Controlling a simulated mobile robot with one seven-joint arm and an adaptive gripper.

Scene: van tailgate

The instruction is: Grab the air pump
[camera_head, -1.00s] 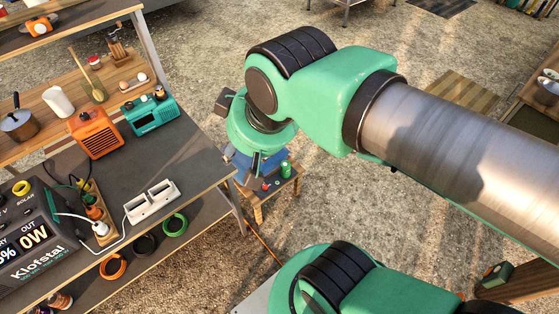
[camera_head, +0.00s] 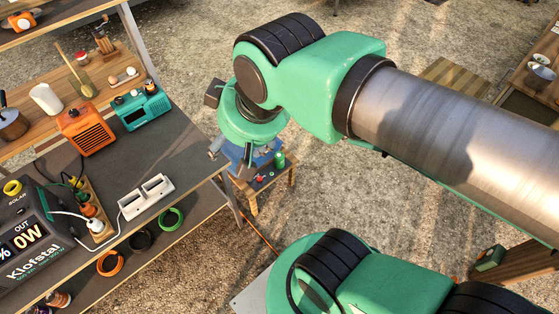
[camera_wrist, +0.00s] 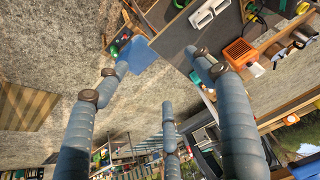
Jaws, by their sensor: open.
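I cannot tell for sure which thing is the air pump. An orange box with a slatted front (camera_head: 86,130) stands on the grey workbench. A teal box with knobs on top (camera_head: 141,107) stands right of it. The orange box also shows in the wrist view (camera_wrist: 240,52), beyond the right finger. A small green device (camera_head: 489,258) sits on wood at the lower right. The arm partly hides what lies below.
The grey workbench (camera_head: 185,146) carries a white double socket (camera_head: 146,196), cables and a power station (camera_head: 33,237). Its right corner is close to my gripper. The small wooden stool (camera_head: 268,185) holds small red and green items. The gravel floor right of it is mostly free.

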